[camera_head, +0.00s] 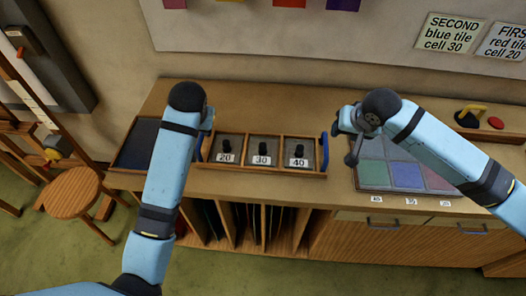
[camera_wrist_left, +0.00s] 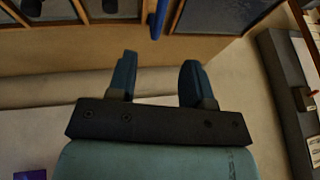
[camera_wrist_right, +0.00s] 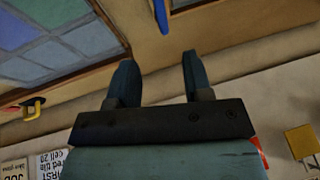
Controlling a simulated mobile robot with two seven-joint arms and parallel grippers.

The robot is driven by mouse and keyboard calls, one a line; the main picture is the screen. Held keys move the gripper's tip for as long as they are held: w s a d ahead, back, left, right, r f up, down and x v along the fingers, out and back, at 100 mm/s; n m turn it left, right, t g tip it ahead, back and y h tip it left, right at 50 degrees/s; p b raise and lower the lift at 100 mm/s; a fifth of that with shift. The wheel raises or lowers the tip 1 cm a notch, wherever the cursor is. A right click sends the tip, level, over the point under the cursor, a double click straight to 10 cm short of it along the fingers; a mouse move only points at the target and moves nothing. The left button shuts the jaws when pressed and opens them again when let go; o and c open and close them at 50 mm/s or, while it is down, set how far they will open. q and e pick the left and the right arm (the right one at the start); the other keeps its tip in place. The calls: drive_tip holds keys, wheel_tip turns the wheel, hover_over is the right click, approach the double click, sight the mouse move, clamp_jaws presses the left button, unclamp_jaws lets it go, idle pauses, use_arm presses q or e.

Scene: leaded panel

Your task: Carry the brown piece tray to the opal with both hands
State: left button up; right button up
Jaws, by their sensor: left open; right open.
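The brown piece tray (camera_head: 262,172) stands on the wooden bench, with three compartments labelled 20, 30 and 40, each holding a small dark-knobbed piece. Blue handles stand at its left end (camera_head: 199,148) and right end (camera_head: 324,152). My left gripper (camera_head: 208,118) is open above the left end; in the left wrist view a blue handle (camera_wrist_left: 158,20) lies beyond the gap between its fingers. My right gripper (camera_head: 347,122) is open, up and right of the right end; a blue handle (camera_wrist_right: 161,16) shows beyond its fingers. Neither gripper touches a handle. I cannot tell which thing is the opal.
A panel of blue, green and purple cells (camera_head: 406,174) lies right of the tray. A dark flat slab (camera_head: 137,143) lies to its left. A yellow-handled tool (camera_head: 470,114) and red button (camera_head: 495,122) stand at the far right. A round stool (camera_head: 72,188) stands left of the bench.

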sight(327, 143)
drive_tip(key=shift+a, duration=0.1)
use_arm(q)
drive_tip(key=x, duration=1.4)
use_arm(e)
drive_tip(key=x, duration=1.3)
drive_tip(key=shift+w+a+f, duration=0.1)
drive_tip(key=shift+w+f, duration=0.05)
drive_tip(key=shift+f, duration=0.2)
use_arm(q)
drive_tip(key=shift+c, duration=0.4)
use_arm(e)
drive_tip(key=shift+c, duration=0.4)
use_arm(q)
clamp_jaws()
use_arm(e)
clamp_jaws()
use_arm(q)
drive_tip(key=shift+r, duration=0.15)
use_arm(e)
drive_tip(key=shift+r, duration=0.1)
